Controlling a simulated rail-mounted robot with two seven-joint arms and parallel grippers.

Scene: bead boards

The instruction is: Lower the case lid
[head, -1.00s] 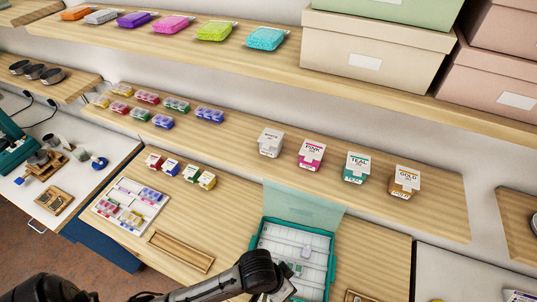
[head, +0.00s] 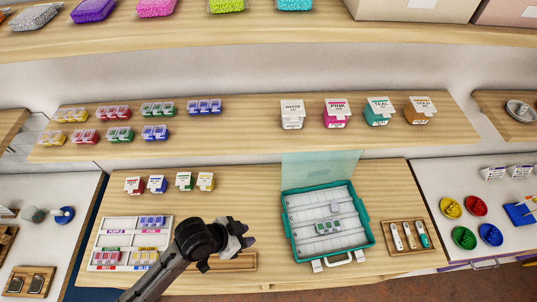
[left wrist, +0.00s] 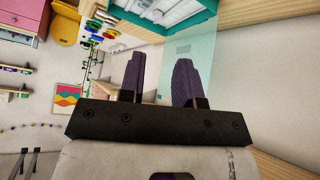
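The teal case (head: 328,225) stands open on the wooden worktop. Its clear teal lid (head: 320,167) is raised at the back edge. Inside are white compartment rows with a few small green and pale containers. My left gripper (head: 243,240) is left of the case, apart from it. In the left wrist view my left gripper (left wrist: 160,80) has its two dark fingers apart with nothing between them. The clear lid (left wrist: 195,55) shows behind the fingers there, and the case (left wrist: 165,12) is at the top. My right gripper is not in view.
A tray with sorted bead boxes (head: 130,230) lies left of my arm. A wooden tray with tools (head: 408,237) lies right of the case. Labelled boxes (head: 292,115) stand on the shelf above. A narrow wooden tray (head: 230,264) lies near my gripper.

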